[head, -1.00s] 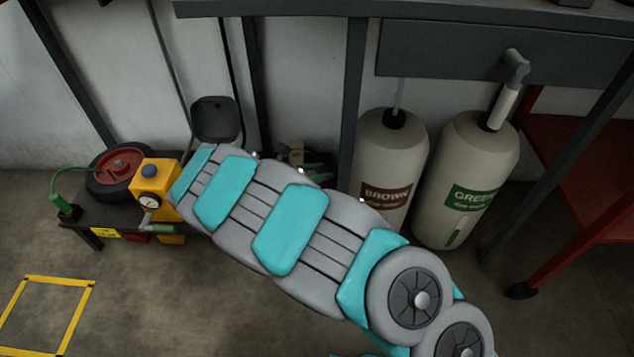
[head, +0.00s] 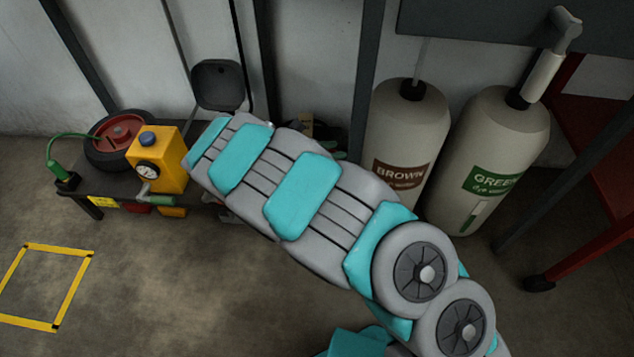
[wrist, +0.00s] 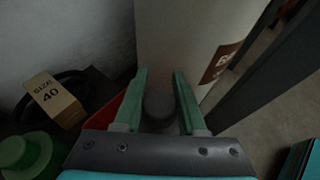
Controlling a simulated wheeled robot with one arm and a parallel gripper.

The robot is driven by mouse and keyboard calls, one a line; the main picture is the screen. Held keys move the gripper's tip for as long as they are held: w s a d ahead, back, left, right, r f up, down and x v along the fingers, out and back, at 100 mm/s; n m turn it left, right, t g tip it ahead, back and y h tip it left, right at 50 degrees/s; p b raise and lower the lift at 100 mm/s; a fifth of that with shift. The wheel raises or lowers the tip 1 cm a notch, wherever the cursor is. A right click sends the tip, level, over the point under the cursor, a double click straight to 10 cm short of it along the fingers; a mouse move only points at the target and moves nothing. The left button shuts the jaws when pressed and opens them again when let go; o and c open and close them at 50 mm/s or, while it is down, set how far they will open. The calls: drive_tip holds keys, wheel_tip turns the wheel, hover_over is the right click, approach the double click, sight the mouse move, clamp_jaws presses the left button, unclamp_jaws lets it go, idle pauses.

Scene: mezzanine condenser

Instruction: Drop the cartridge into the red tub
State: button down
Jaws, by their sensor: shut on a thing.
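In the wrist view, my gripper (wrist: 159,82) has its two green fingers on either side of a dark, rounded cartridge (wrist: 160,106). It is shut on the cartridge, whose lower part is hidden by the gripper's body. A red edge (wrist: 108,112), probably the red tub, shows just left of the left finger; the rest is hidden behind the gripper. In the head view, my own arm hides the gripper and the cartridge. A small red shape (head: 136,209) shows under the front edge of the low bench there; I cannot tell if it is the tub.
The brown-labelled cylinder (wrist: 190,38) stands close ahead of my fingers. A "SIZE 40" box (wrist: 50,98) and a green round thing (wrist: 28,153) are at left. In the head view, a yellow gauge box (head: 160,158) and a wheel (head: 118,140) sit on the low bench (head: 105,188).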

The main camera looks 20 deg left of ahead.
drive_tip(key=shift+c, duration=2)
unclamp_jaws()
drive_tip(key=p+v, duration=0.1)
drive_tip(key=v, duration=0.7)
